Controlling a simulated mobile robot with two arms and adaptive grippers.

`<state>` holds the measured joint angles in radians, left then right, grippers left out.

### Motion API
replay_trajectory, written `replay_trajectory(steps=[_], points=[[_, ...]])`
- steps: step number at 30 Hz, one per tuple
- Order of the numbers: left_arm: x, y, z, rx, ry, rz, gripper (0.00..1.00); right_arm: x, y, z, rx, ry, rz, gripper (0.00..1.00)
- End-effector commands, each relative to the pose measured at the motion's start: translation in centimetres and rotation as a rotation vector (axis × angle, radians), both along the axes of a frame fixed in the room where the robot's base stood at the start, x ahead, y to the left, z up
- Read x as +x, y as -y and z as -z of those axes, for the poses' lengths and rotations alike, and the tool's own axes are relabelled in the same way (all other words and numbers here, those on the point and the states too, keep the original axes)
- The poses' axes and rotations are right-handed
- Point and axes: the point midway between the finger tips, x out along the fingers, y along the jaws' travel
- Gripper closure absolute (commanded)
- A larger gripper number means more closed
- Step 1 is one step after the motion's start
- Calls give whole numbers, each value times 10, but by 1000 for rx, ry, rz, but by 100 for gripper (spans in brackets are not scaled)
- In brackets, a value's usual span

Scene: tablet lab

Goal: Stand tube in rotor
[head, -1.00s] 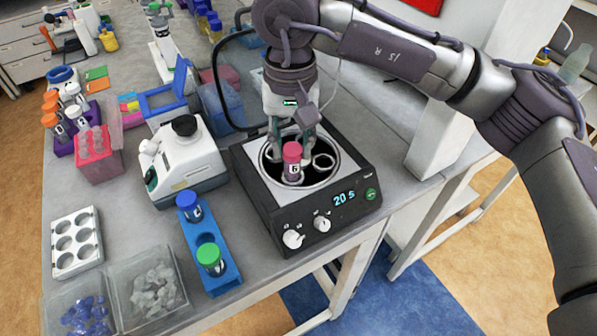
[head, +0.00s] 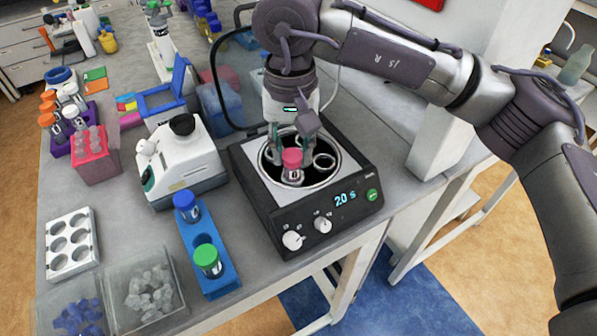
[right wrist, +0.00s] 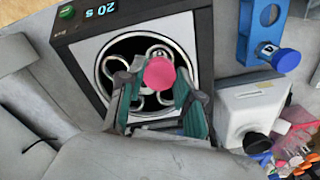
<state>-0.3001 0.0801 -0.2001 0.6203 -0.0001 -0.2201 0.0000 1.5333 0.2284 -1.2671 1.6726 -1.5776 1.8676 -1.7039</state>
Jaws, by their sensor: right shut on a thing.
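A tube with a red cap (head: 292,157) is held upright over the round rotor bowl of the black and grey centrifuge (head: 262,195). My right gripper (head: 289,150) is shut on this tube from behind and above. In the right wrist view, the red cap (right wrist: 159,73) lies between the two fingers. The rotor has several pale ring holders; one empty ring (head: 325,161) shows to the right of the tube. The tube's lower end is down at the rotor, but I cannot tell whether it is inside a ring. My left gripper is not in view.
A blue rack (head: 223,277) with blue-capped and green-capped tubes stands left of the centrifuge. Clear bins (head: 150,290) and a white well tray (head: 72,243) are at the front left. The table edge is close in front.

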Motion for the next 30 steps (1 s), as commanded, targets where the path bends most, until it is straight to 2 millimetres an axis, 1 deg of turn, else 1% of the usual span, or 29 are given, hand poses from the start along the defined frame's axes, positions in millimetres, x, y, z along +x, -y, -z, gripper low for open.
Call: replay_trajectory(steps=[12,22,23,27,30], points=[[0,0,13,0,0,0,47,0,0,14,0,0,0,92],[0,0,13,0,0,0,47,0,0,14,0,0,0,92],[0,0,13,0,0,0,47,0,0,14,0,0,0,61],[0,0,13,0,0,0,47,0,0,14,0,0,0,38],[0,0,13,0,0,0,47,0,0,14,0,0,0,37]])
